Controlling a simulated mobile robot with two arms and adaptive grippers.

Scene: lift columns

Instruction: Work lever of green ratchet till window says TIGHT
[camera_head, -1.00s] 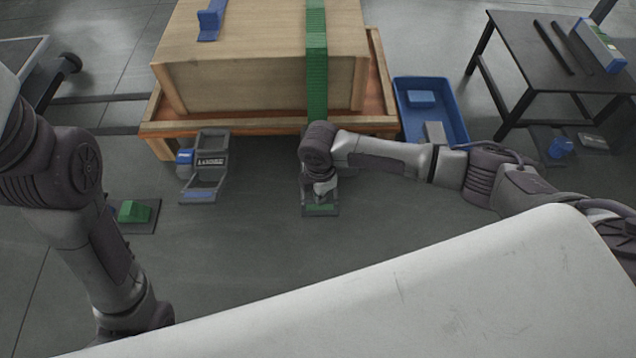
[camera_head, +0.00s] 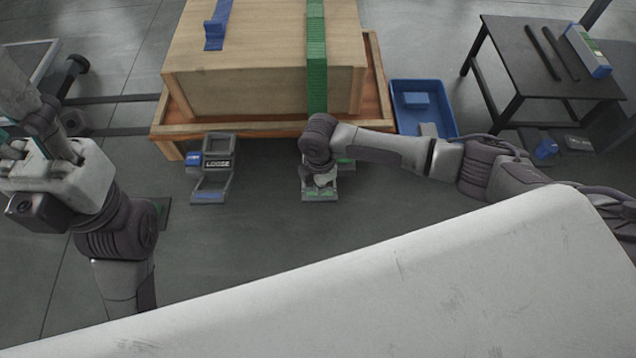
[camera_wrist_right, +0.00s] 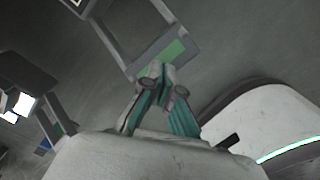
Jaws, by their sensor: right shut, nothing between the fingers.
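The green ratchet (camera_head: 345,163) sits on the floor below the green strap (camera_head: 317,65) at the crate's front. My right wrist covers most of it, and its window is not readable. My right gripper (camera_head: 320,182) is over the ratchet's near end. In the right wrist view the right gripper (camera_wrist_right: 163,82) is shut and empty, its tips close to the grey lever frame with a green patch (camera_wrist_right: 173,52). I cannot tell whether they touch. My left gripper (camera_head: 22,155) is at the left edge, partly cut off; its finger state is unclear.
A blue-marked ratchet (camera_head: 212,170) with a window reading LOOSE stands left of the green one. The wooden crate (camera_head: 265,90) rests on a pallet (camera_head: 180,130). A blue bin (camera_head: 450,122) and a dark table (camera_head: 500,65) are right. Floor between the ratchets is clear.

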